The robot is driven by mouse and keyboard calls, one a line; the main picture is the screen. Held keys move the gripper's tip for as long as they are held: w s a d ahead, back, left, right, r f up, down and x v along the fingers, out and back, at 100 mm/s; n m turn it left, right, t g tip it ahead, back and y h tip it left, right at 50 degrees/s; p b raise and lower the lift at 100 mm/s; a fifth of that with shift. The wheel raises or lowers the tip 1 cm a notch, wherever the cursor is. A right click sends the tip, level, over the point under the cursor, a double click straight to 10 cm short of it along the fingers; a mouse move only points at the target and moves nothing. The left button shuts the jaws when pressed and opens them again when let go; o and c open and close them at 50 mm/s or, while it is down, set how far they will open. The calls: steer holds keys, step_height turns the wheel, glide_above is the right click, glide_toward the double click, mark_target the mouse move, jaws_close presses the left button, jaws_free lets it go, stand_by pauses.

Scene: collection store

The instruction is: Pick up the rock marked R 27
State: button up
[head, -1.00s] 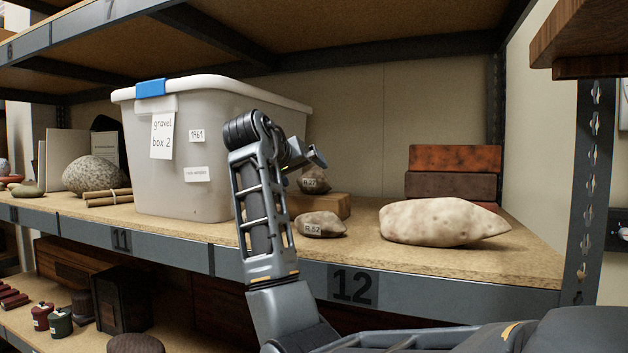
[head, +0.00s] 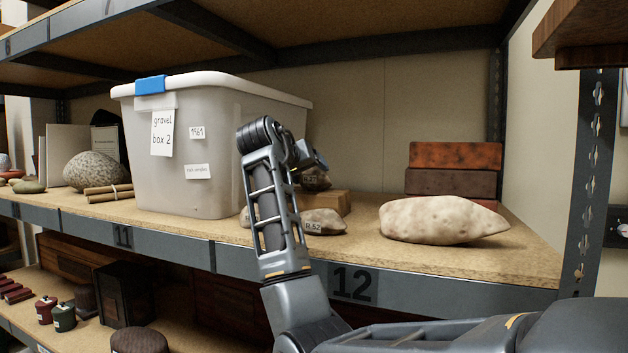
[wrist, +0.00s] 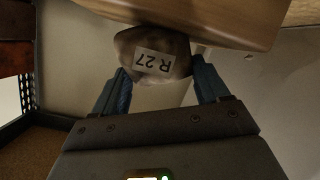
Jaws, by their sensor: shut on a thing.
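The rock marked R 27 (wrist: 152,55) is small and brownish with a white label, which appears upside down in the wrist view. My gripper (wrist: 160,75) has a blue-grey finger on each side of it and is shut on it. In the head view the rock (head: 317,182) shows partly behind my wrist, right at the wooden block (head: 332,203). The block's edge (wrist: 200,20) is close against the rock in the wrist view. I cannot tell whether the rock still touches the block.
A rock marked R 52 (head: 327,222) lies in front of the block, and another pale rock (head: 245,217) is partly behind my arm. The gravel box (head: 225,110) stands left. A large pale rock (head: 440,220) and stacked bricks (head: 452,184) are right. A shelf hangs above.

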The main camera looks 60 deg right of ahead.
steer(key=c, duration=0.7)
steer(key=shift+r, duration=0.15)
steer(key=shift+c, duration=0.5)
